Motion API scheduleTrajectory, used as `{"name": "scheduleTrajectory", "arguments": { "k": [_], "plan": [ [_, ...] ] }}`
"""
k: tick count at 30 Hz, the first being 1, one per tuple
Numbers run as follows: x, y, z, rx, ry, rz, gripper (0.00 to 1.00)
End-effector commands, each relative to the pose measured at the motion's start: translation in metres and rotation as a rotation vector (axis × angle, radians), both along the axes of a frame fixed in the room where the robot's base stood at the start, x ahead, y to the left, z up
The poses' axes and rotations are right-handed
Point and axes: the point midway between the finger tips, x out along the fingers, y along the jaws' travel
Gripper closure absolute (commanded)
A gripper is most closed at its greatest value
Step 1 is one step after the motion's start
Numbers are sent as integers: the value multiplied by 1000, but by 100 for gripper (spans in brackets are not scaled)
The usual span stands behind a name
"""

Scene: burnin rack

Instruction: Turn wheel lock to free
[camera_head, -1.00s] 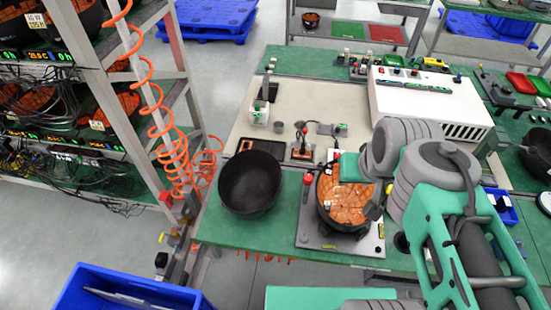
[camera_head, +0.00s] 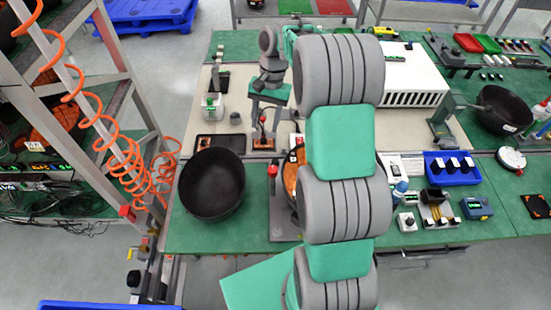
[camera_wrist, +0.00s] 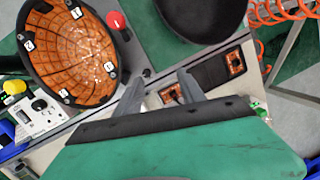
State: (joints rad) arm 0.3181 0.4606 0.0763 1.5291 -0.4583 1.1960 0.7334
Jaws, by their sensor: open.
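I cannot make out a wheel lock for certain. At the foot of the rack on the left, a red part (camera_head: 126,211) and a small dark fitting (camera_head: 134,280) show in the head view, too small to tell their state. My gripper (camera_head: 267,118) is over the far part of the bench, well right of the rack foot. In the wrist view my gripper (camera_wrist: 160,92) has its two grey fingers spread, with nothing between them. It points down over a small copper-coloured fixture (camera_wrist: 171,93), apart from it as far as I can tell.
A black bowl (camera_head: 212,185) stands on the bench's left side. An orange-lined bowl (camera_wrist: 75,50) sits beside a red button (camera_wrist: 116,20); my arm partly hides it in the head view. A coiled orange hose (camera_head: 125,165) hangs along the rack. Floor shows below the bench.

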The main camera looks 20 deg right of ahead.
Motion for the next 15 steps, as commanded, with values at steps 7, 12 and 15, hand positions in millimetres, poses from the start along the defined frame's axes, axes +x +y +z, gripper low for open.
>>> {"name": "scheduleTrajectory", "arguments": {
  "k": [7, 12, 15],
  "plan": [
    [10, -48, -102, 50, 194, -170, 53],
    [6, -50, -122, 55, 219, -190, 53],
    [1, -45, -138, 54, 220, -191, 53]
  ]
}}
